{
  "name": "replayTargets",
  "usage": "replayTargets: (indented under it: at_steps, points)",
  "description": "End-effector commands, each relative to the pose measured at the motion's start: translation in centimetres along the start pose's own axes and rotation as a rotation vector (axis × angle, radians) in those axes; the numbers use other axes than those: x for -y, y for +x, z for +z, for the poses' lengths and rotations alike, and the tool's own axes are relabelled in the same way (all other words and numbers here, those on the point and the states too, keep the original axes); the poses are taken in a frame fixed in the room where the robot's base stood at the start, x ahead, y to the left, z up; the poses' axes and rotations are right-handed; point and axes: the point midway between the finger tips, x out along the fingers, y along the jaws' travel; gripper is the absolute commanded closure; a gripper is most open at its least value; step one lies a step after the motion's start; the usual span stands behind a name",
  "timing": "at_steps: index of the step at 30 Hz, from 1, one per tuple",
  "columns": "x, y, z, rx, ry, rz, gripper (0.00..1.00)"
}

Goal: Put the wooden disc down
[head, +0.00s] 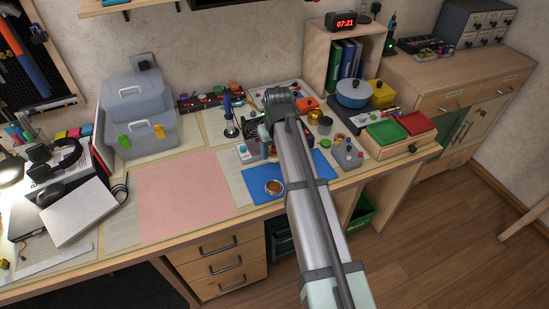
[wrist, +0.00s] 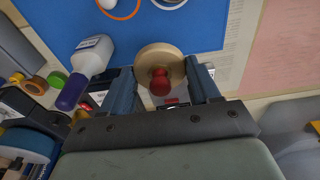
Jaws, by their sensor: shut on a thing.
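The wooden disc (wrist: 151,60) is pale, round and flat, with a red knob (wrist: 160,83) on it. My gripper (wrist: 162,78) is shut on it, with one dark blue-grey finger on each side. In the wrist view the disc appears near the edge of the blue mat (wrist: 225,30); I cannot tell whether it touches anything below. In the head view my arm covers part of the blue mat (head: 248,190), and the disc cannot be made out.
A white bottle with a purple cap (wrist: 92,58) lies close beside the left finger in the wrist view. A small round dish (head: 274,187) is on the blue mat. The pink mat (head: 185,195) is bare. A grey toolbox (head: 145,130) stands at the back left.

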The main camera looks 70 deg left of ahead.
Motion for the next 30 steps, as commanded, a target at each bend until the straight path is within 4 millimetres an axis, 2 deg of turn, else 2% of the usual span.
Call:
replayTargets:
  at_steps: [4, 8, 18, 23, 30]
  points:
    - [0.0, -1.7, -0.2, -0.001, 0.000, 0.000, 0.68]
    - [0.5, -2.8, 0.9, -0.001, -0.007, -0.001, 0.68]
    - [3.0, -5.3, 6.5, -0.001, -0.052, -0.006, 0.68]
    - [3.2, -4.1, 7.0, 0.002, -0.057, -0.007, 0.68]
    - [3.2, -0.4, 7.4, 0.002, -0.056, -0.007, 0.68]
